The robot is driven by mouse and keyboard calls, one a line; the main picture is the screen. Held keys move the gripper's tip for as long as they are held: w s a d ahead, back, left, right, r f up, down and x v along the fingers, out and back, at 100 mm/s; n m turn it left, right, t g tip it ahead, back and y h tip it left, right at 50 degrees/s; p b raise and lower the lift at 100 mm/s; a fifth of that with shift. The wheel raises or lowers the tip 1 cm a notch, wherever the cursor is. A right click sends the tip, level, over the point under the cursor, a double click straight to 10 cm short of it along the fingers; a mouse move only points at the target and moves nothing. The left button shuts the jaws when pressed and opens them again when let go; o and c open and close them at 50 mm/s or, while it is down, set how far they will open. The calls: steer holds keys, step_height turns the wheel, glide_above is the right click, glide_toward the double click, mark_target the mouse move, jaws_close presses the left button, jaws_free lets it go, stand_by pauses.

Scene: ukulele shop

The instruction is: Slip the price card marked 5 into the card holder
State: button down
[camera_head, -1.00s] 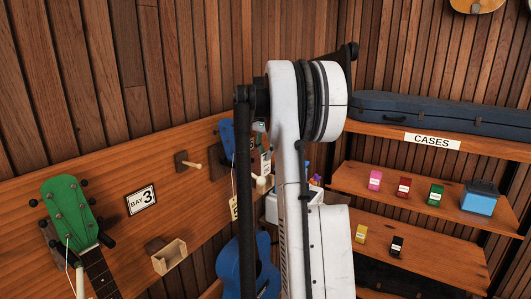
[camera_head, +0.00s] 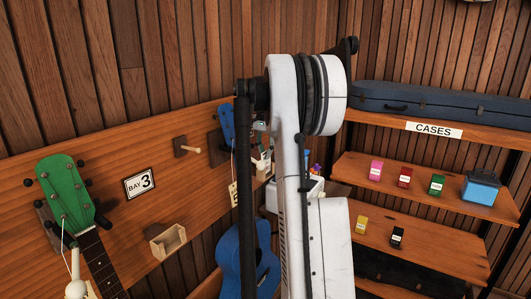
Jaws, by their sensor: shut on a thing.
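A pale tag (camera_head: 233,194) with a dark mark that looks like a 5 hangs by a string below the blue headstock (camera_head: 226,123). I cannot tell whether it is the price card of the task. A small pale wooden box-like holder (camera_head: 167,243) is fixed to the wall board below the BAY 3 sign (camera_head: 139,183); whether it is the card holder is unclear. My raised arm (camera_head: 292,150) stands in the middle of the head view. My gripper and whatever it holds are hidden or out of frame.
A green ukulele (camera_head: 69,208) hangs at left, a blue one (camera_head: 240,265) beside my arm. A bare wooden peg (camera_head: 188,150) juts from the board. On the right, shelves hold a dark case (camera_head: 440,105), small coloured boxes (camera_head: 405,178) and a blue container (camera_head: 481,188).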

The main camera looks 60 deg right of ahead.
stand_by(0.4)
steer(key=c, duration=1.8)
jaws_free()
steer(key=shift+r, duration=0.1)
step_height(320, 180, up, 12)
steer(key=shift+f, duration=0.1)
